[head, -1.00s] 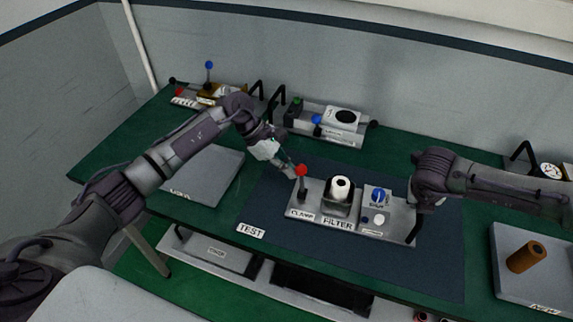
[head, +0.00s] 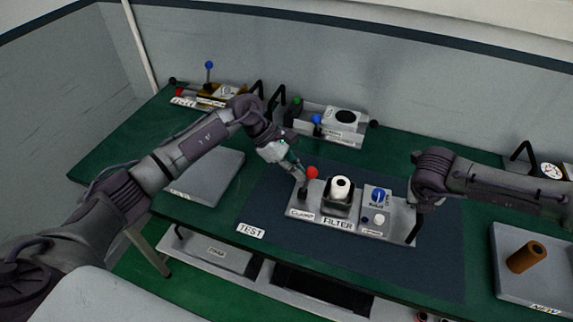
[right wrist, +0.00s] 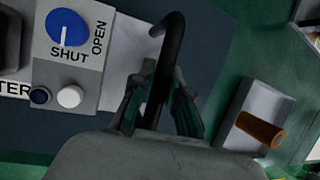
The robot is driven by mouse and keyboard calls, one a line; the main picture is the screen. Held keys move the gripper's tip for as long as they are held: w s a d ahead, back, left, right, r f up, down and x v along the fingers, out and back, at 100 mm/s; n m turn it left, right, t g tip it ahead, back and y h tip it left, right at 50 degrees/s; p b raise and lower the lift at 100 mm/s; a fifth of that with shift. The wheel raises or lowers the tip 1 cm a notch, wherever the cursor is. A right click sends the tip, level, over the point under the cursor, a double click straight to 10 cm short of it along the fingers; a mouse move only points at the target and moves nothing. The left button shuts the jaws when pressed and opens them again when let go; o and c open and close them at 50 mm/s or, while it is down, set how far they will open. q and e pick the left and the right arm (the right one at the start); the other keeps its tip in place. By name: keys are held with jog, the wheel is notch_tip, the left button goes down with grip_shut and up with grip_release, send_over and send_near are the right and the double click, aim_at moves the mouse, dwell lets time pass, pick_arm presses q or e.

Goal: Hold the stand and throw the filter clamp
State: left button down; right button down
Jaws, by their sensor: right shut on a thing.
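The filter stand (head: 350,232) is a grey plate on the blue mat, labelled CLAMP and FILTER. At its left end is the clamp lever with a red ball (head: 312,172), tilted to the right. My left gripper (head: 301,178) is at the lever's left side, close to or touching it; its finger opening is too small to tell. A white filter (head: 341,188) sits in a black holder mid-stand. My right gripper (right wrist: 160,110) is shut on the stand's black handle (right wrist: 172,45) at its right end; the handle's lower end also shows in the head view (head: 415,230).
A blue OPEN/SHUT knob (head: 378,195) is on the stand. A NEW tray (head: 515,285) with a brown cylinder (head: 526,257) lies right. A flat grey tray (head: 208,175) lies left. Equipment stands (head: 330,125) line the back. Blue mat is clear in front.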

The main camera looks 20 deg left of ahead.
pick_arm(q)
jog(key=shift+d, duration=0.6)
pick_arm(e)
jog(key=shift+s+a, duration=0.1)
jog(key=shift+a, duration=0.1)
pick_arm(q)
jog(key=shift+d, duration=0.55)
jog(key=shift+r, duration=0.1)
jog(key=shift+v, duration=0.8)
pick_arm(e)
jog(key=shift+d+f, duration=0.1)
pick_arm(q)
jog(key=shift+v, duration=1.5)
jog(key=shift+w+d+r, duration=0.1)
pick_arm(e)
jog(key=shift+d, duration=0.1)
pick_arm(q)
jog(key=v, duration=1.2)
